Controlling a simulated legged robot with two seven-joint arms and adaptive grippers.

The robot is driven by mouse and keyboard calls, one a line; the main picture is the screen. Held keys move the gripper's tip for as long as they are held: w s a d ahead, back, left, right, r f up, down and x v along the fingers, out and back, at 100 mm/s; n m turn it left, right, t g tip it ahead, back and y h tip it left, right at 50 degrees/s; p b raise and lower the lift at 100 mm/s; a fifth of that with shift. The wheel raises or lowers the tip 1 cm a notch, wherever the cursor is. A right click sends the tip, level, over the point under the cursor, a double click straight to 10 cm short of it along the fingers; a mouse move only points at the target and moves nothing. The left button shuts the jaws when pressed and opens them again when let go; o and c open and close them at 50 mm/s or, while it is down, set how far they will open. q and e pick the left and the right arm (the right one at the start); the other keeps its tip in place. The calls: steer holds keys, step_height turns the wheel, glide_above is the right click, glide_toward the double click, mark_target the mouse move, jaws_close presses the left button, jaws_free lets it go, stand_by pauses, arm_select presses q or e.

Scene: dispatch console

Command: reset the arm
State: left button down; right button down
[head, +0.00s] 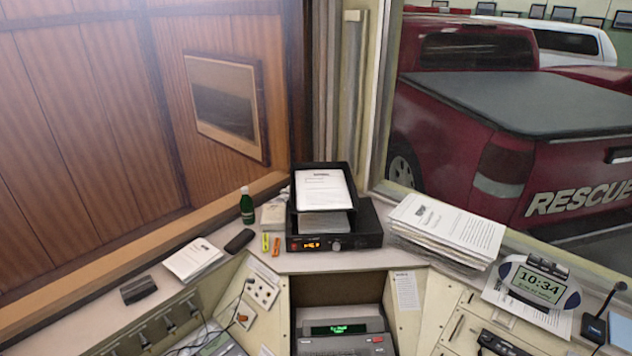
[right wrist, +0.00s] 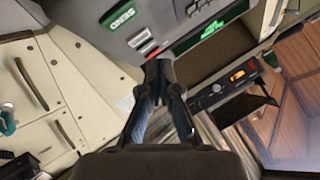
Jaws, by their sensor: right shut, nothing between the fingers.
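My right gripper (right wrist: 158,68) shows in the right wrist view with its two dark fingers brought together and nothing between them. Its fingertips appear in front of the grey console panel (right wrist: 140,28) with a green display; I cannot tell whether they touch it. In the head view neither arm nor gripper shows. My left gripper is in no view.
The head view shows a ledge with a black radio unit (head: 335,240), a paper tray (head: 324,190), a green bottle (head: 247,206), a paper stack (head: 440,228) and a clock (head: 538,284). A recessed console machine (head: 343,330) sits below. Cream cabinets (right wrist: 40,85) show in the wrist view.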

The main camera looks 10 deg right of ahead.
steer(key=s+a+n+g, duration=0.35)
steer(key=s+a, duration=0.55)
steer(key=s, duration=0.3)
steer(key=s+r+n+g+h, duration=0.2)
steer(key=s+r+n+g, duration=0.15)
steer(key=s, duration=1.05)
step_height(320, 180, down, 30)
steer(key=s+g+b, duration=0.1)
steer(key=b, duration=0.4)
steer(key=s+d+f+b, duration=0.1)
steer(key=s+f+b, duration=0.1)
steer(key=s+f, duration=0.7)
steer(key=s+d+f+g+b, duration=0.1)
steer(key=s+d+f, duration=0.1)
steer(key=s+f, duration=0.7)
step_height(320, 180, down, 4)
steer(key=shift+s+r+n+h+b, duration=0.2)
steer(key=shift+n+h+b, duration=0.1)
steer(key=shift+n+b, duration=0.1)
